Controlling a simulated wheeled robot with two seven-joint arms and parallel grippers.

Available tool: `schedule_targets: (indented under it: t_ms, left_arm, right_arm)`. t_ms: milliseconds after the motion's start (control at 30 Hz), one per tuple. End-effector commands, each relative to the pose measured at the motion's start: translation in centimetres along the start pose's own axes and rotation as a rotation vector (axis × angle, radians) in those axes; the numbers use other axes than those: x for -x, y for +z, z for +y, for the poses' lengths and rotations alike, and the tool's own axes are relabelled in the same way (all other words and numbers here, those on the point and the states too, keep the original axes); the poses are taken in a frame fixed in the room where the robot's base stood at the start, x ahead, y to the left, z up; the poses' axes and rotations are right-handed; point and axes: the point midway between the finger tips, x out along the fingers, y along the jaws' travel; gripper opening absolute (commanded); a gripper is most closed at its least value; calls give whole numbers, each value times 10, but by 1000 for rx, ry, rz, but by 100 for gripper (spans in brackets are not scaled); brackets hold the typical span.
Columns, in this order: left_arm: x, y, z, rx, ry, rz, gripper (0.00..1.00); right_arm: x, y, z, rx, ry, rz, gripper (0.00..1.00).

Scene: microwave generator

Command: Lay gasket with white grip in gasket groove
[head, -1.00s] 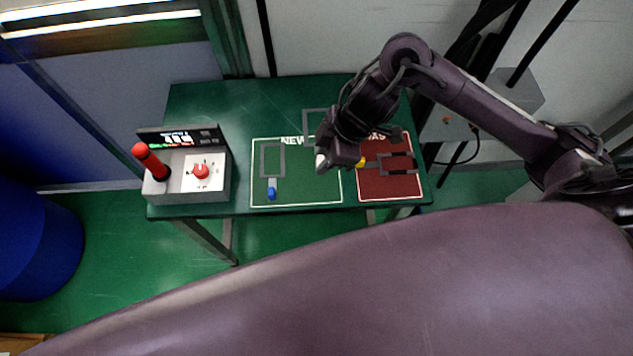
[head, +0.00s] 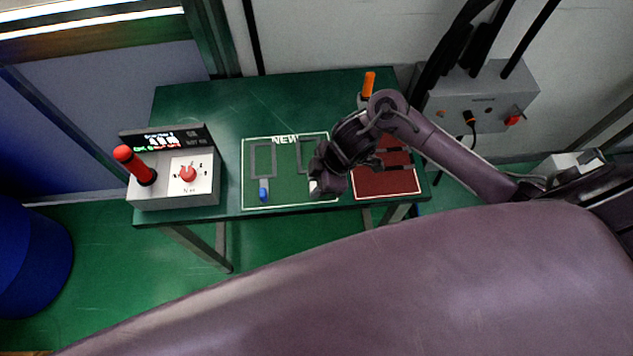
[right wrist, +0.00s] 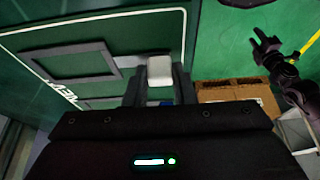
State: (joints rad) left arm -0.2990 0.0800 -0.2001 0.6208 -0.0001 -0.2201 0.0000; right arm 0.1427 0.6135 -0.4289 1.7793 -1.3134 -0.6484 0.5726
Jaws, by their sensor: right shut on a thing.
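My right gripper (head: 316,184) is shut on the white grip (right wrist: 160,70) of a grey rectangular gasket, just above the green NEW mat. Its grey frame (right wrist: 75,63) extends left from the grip in the right wrist view. In the head view, part of this frame (head: 302,155) shows beyond my gripper. A similar gasket with a blue grip (head: 263,190) lies on the left of the mat. I cannot make out a gasket groove in either view. My left gripper (right wrist: 267,42) appears small in the right wrist view, empty with its fingers apart.
A grey control box (head: 175,185) with a red knob, red lever and display stands at the table's left. A red mat (head: 388,183) with dark gasket pieces lies right, partly behind my arm. An orange handle (head: 369,83) stands at the back. The table's back left is clear.

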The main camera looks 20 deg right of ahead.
Motion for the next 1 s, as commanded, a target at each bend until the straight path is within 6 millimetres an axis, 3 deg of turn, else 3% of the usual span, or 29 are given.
schedule_targets:
  t_ms: [200, 233, 400, 767, 1000]
  left_arm:
    - [-2, 1, 0, 0, 1, -2, 36]
    - [-2, 1, 0, 0, 1, -2, 36]
    - [-1, 2, 0, 0, 1, -2, 36]
    - [1, 2, 1, 0, 1, -3, 36]
    - [4, 2, 0, 0, 1, -3, 36]
  right_arm:
    - [-3, 1, 0, 0, 1, 0, 0]
    - [-3, 2, 0, 0, 1, 0, 24]
    - [-2, 1, 0, 0, 1, 0, 45]
    - [4, 0, 1, 2, 1, 0, 45]
    - [48, 0, 2, 5, 6, -2, 45]
